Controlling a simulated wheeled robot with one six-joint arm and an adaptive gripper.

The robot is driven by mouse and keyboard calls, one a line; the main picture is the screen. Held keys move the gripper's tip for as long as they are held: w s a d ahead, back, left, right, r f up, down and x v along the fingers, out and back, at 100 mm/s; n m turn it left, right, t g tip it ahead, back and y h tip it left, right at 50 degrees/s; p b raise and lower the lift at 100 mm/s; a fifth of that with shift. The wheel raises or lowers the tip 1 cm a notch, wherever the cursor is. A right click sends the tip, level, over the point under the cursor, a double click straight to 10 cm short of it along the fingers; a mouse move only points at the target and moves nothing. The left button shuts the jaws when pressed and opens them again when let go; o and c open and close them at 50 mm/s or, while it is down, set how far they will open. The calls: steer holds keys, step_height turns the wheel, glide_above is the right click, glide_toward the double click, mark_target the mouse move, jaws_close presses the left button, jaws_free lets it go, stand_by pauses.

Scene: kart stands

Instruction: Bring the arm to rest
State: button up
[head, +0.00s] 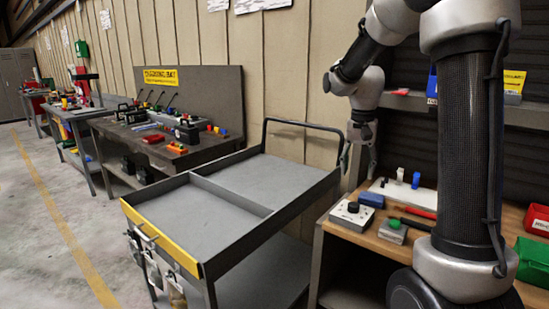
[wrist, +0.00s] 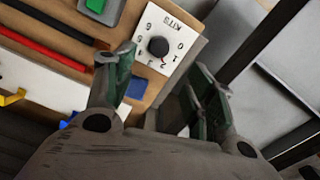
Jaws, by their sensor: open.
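My gripper (head: 358,158) hangs down at the end of my bent arm, above the left end of the wooden workbench (head: 324,228) in the head view. In the wrist view my gripper (wrist: 170,80) has its two greenish fingers spread apart, with nothing held between them. Below and just ahead of the fingers is a white box with a black dial and the word KITS (wrist: 168,42). The same dial box (head: 351,213) stands near the bench's left edge in the head view. A blue block (wrist: 136,88) shows between the fingers, lower down.
A grey cart (head: 160,199) with an empty divided top stands left of the bench. The bench also holds a blue block (head: 371,199), a green-button box (head: 393,231), a red tool (head: 420,212) and a green bin (head: 532,262). Further benches line the wall; the floor at left is clear.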

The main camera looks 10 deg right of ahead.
steer(key=s+a+r+n+t, duration=0.2)
steer(key=s+r+n, duration=0.1)
steer(key=s, duration=0.9)
steer(key=s+a+r+n+t, duration=0.2)
steer(key=s+n, duration=0.2)
steer(key=s, duration=0.8)
steer(key=shift+a+r+n, duration=0.4)
